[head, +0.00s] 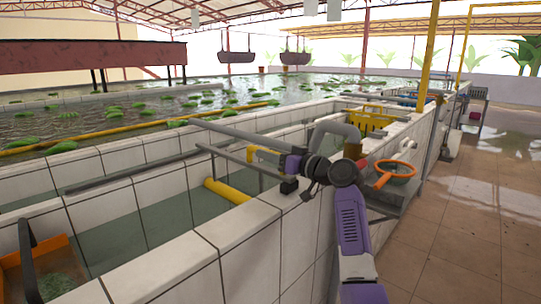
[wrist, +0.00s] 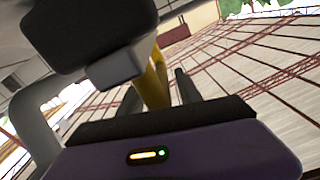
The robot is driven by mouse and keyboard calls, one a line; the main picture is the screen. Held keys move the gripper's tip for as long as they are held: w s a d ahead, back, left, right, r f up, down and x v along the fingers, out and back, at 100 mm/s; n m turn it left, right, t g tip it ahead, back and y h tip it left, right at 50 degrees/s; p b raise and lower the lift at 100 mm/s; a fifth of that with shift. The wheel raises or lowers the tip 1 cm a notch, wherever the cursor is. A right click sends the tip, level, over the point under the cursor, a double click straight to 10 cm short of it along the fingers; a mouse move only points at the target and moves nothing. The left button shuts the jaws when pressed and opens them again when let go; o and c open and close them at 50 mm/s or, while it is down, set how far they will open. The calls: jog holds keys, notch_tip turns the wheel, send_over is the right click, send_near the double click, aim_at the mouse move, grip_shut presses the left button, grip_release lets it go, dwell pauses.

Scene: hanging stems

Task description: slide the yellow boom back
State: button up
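A yellow bar (head: 264,156), which I take for the boom, shows at the end of my arm above the near tank wall in the head view. My gripper (head: 280,156) is right beside it, its purple body just right of the bar. In the wrist view the yellow bar (wrist: 158,82) rises between the two dark fingers of my gripper (wrist: 160,96). The fingers stand apart, and a gap shows between the bar and the right finger. Contact with the left finger cannot be told. The bar's far end is hidden in the wrist view.
Grey pipes (head: 225,132) run over the near tank close to my gripper. A short yellow cylinder (head: 227,190) lies in that tank. A long yellow tube (head: 100,133) crosses the far pond. An orange-rimmed net (head: 394,170) is at right. The tiled floor (head: 470,220) at right has free room.

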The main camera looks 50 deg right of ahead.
jog(key=shift+s, duration=3.95)
